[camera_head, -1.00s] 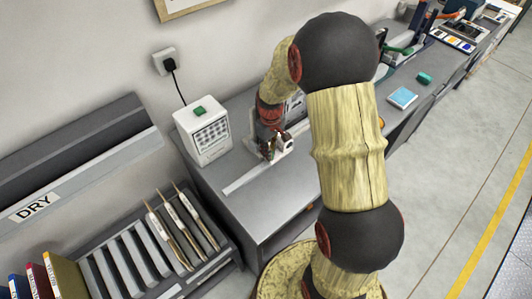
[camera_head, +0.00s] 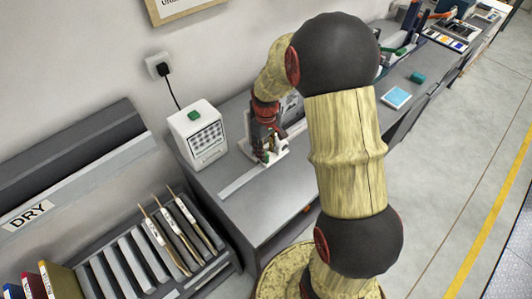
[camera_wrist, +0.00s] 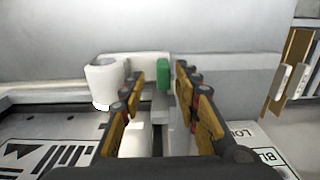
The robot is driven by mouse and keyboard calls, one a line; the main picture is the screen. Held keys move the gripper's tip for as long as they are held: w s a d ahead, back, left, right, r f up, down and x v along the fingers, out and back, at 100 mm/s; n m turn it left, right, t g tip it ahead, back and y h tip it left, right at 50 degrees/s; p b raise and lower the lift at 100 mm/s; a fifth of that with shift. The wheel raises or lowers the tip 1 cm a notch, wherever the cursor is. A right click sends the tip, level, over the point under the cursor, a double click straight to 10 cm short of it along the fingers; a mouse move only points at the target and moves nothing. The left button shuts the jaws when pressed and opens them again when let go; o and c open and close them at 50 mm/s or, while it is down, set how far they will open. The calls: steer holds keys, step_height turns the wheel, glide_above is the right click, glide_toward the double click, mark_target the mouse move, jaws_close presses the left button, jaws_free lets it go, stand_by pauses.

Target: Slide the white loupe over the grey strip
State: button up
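The white loupe (camera_head: 281,149) stands on the grey bench under my gripper in the head view, partly hidden by it. In the wrist view it seems to be the white piece with a round barrel (camera_wrist: 103,82) and a green tab (camera_wrist: 163,74). My gripper (camera_wrist: 160,76) points at it, its fingers spread on either side of the green tab. A gap shows between the left finger and the tab; contact on the right is unclear. A pale grey strip (camera_head: 245,181) lies flat along the bench, running toward the loupe; its far end is hidden.
A white box with a green top button (camera_head: 196,135) stands left of my gripper, by the wall. A drying rack (camera_head: 120,262) is at the lower left. A blue pad (camera_head: 397,97) lies farther right. The bench front beside the strip is clear.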

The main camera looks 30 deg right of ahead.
step_height(320, 180, up, 10)
stand_by(0.4)
stand_by(0.4)
